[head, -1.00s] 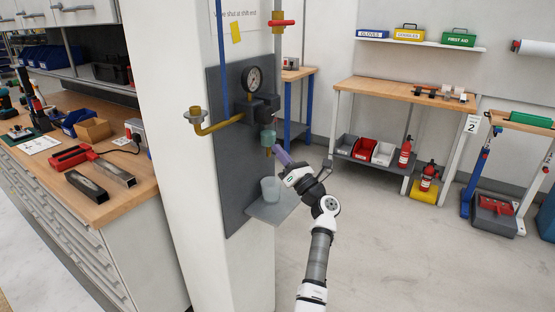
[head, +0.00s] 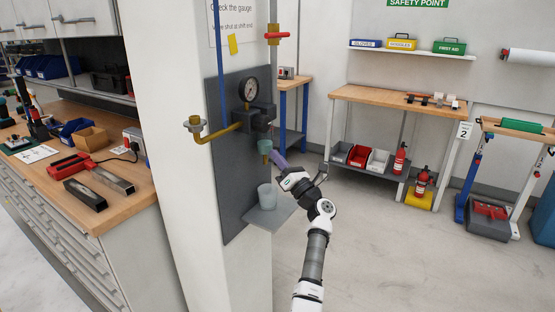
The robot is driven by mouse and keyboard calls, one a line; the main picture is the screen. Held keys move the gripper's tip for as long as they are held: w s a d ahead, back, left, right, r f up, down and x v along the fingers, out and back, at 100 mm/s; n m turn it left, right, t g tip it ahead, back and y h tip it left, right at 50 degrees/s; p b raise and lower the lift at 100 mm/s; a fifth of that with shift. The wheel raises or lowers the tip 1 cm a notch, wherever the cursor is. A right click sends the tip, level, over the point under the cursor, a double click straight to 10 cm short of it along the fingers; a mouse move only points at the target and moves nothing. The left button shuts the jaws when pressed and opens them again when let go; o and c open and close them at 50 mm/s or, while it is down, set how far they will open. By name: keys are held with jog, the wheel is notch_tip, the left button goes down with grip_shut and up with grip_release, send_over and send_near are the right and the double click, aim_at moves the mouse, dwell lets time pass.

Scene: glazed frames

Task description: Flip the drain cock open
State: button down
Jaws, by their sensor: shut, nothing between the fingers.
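A regulator with a round gauge (head: 249,89) is mounted on a dark grey panel (head: 232,190) on a white column. Below its dark body hangs a greenish bowl (head: 265,146). The drain cock at the bowl's underside is small and partly hidden by my fingers, so I cannot tell its position. My gripper (head: 274,156) has purple fingers, shut and empty, pointing up-left with the tips right beside the lower end of the bowl. Whether they touch the cock is not clear.
A clear cup (head: 267,196) stands on a small grey shelf (head: 268,216) below the bowl. A bent yellow pipe (head: 215,134) leaves the regulator to the left. A red-handled valve (head: 277,36) sits above. A workbench (head: 125,190) is at left; open floor lies to the right.

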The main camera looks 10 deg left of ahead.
dwell(0.8)
jog(key=b+v, duration=0.3)
jog(key=v, duration=1.1)
jog(key=shift+b, duration=0.35)
